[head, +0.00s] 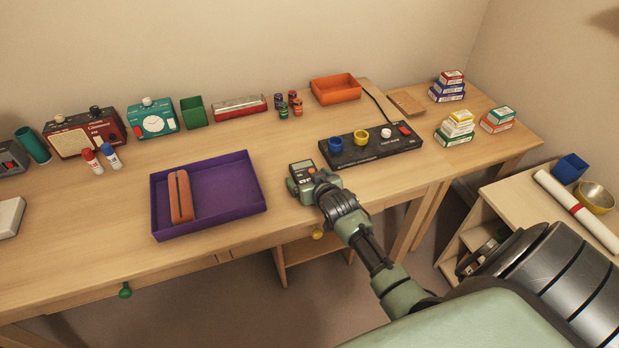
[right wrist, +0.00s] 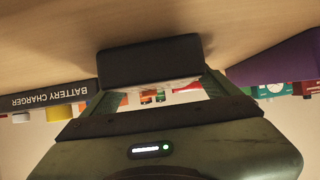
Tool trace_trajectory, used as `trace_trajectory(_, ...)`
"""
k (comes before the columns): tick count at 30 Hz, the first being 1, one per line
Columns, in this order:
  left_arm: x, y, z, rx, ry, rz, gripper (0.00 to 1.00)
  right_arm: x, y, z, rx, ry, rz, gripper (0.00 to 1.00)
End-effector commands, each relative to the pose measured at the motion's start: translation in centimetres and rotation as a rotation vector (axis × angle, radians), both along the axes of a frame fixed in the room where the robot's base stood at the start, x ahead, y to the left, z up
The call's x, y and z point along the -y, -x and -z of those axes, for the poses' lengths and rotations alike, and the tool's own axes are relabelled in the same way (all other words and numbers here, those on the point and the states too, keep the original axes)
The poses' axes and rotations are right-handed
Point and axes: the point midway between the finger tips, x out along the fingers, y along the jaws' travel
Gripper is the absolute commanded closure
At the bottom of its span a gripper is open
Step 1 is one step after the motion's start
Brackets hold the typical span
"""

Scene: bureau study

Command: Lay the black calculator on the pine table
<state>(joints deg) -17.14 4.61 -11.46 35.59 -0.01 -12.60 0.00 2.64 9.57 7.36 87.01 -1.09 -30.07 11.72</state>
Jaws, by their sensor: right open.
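The black calculator (head: 302,169), with a grey display and an orange key, is near the front edge of the pale wooden desk (head: 290,135). My right gripper (head: 318,187) is at its near end. In the right wrist view the calculator shows as a dark block (right wrist: 150,62) against the wood, in front of the open fingers of my right gripper (right wrist: 160,90). The gripper hides part of it, and I cannot tell whether the fingers touch it. A second wooden table (head: 487,103) adjoins at the right; I cannot tell which is the pine table. My left gripper is not in view.
A purple tray (head: 235,195) holding an orange-brown case (head: 180,196) lies left of the calculator. A black battery charger (head: 355,151) stands just behind. Stacked small boxes (head: 447,87) stand on the right table. Bare wood lies between tray and calculator.

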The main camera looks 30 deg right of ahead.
Motion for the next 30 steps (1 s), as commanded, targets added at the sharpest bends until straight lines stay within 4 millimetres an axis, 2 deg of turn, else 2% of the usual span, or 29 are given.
trace_trajectory(5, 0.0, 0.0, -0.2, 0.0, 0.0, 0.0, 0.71, -0.2, 0.9, -0.8, 0.0, 0.0, 0.0, 0.1)
trace_trajectory(15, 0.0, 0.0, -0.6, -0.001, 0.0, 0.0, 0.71, -1.7, 6.9, -4.1, 0.0, 0.0, 0.0, 0.1)
trace_trajectory(21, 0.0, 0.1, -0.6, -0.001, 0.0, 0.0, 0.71, -2.3, 9.4, -5.6, 0.0, 0.0, 0.0, 0.1)
trace_trajectory(30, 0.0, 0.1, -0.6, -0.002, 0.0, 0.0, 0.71, -2.5, 10.3, -6.1, 0.0, 0.0, 0.001, 0.1)
